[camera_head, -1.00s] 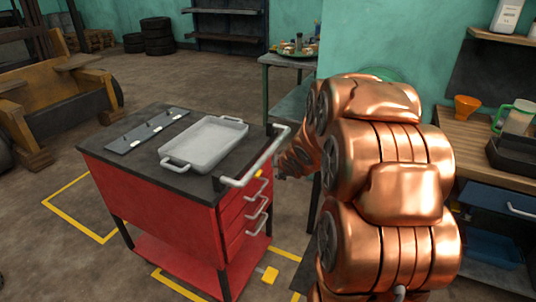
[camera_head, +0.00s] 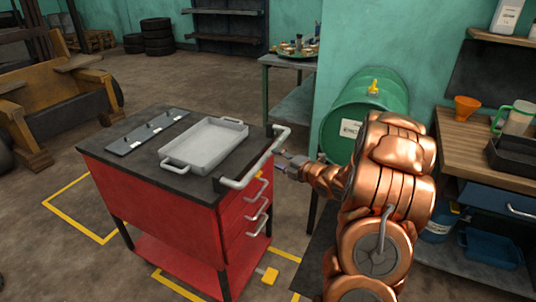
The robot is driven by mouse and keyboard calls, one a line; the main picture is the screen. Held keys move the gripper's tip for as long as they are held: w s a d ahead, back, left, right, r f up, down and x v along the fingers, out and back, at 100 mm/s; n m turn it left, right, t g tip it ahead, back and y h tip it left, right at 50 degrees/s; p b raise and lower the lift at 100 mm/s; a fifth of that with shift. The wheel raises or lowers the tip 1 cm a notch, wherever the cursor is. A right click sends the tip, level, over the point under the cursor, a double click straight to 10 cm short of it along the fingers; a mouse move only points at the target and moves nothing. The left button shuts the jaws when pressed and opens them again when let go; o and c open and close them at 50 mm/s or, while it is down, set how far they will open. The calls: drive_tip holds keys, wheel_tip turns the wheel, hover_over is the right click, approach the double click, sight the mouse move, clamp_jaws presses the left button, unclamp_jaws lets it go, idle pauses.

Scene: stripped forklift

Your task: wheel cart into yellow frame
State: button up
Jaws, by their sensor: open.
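The red cart (camera_head: 165,205) stands in the middle, with a dark top and a white handle (camera_head: 258,160) along its right end. Several drawer pulls show below the handle. Yellow lines (camera_head: 72,221) on the floor form a corner at the cart's left; more yellow line shows below its front (camera_head: 178,285) and at its right (camera_head: 288,255). The cart hides how these lines join. My gripper (camera_head: 284,162) is open at the right of the handle, close to its bar; I cannot tell whether it touches. A small yellow pedal-like piece (camera_head: 270,275) shows low at the cart's right.
A white tray (camera_head: 180,164) and a dark strip (camera_head: 147,132) lie on the cart top. A wooden workbench (camera_head: 460,150) is at the right, a yellow-brown forklift body (camera_head: 55,90) at the left. Floor behind the cart is open.

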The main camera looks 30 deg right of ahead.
sight(268, 154)
drive_tip(key=shift+p+x, duration=0.9)
drive_tip(key=shift+x, duration=2.25)
clamp_jaws()
